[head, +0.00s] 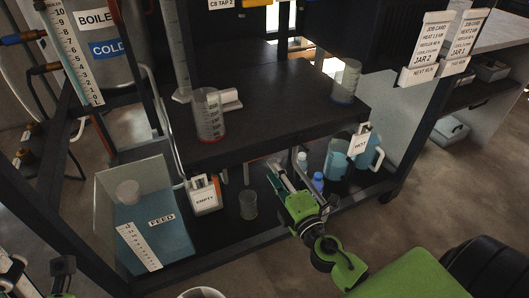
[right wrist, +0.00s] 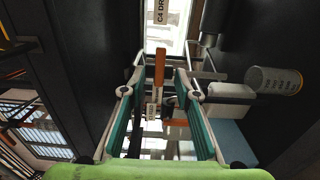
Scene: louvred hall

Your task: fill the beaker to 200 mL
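A clear beaker (head: 208,118) with red markings stands upright on the dark upper shelf, beside a small white block (head: 231,99). I cannot make out its liquid level. A second clear vessel (head: 346,80) at the shelf's right end has a little blue at its bottom. My right gripper (head: 281,178) is low in front of the shelf, apart from the beaker. In the right wrist view its teal-padded fingers (right wrist: 158,90) are apart, with an orange lever (right wrist: 159,68) showing between them; contact is unclear. A green-and-black part of my left arm shows at the lower left edge; its fingers are unclear.
A FEED tank (head: 163,235) of blue liquid stands at left, with an EMPTY-tagged white container (head: 203,195) and a small glass (head: 248,204) beside it. Blue jugs (head: 340,158) tagged HOT stand at right. The frame's dark posts and shelf edge are close to my right arm.

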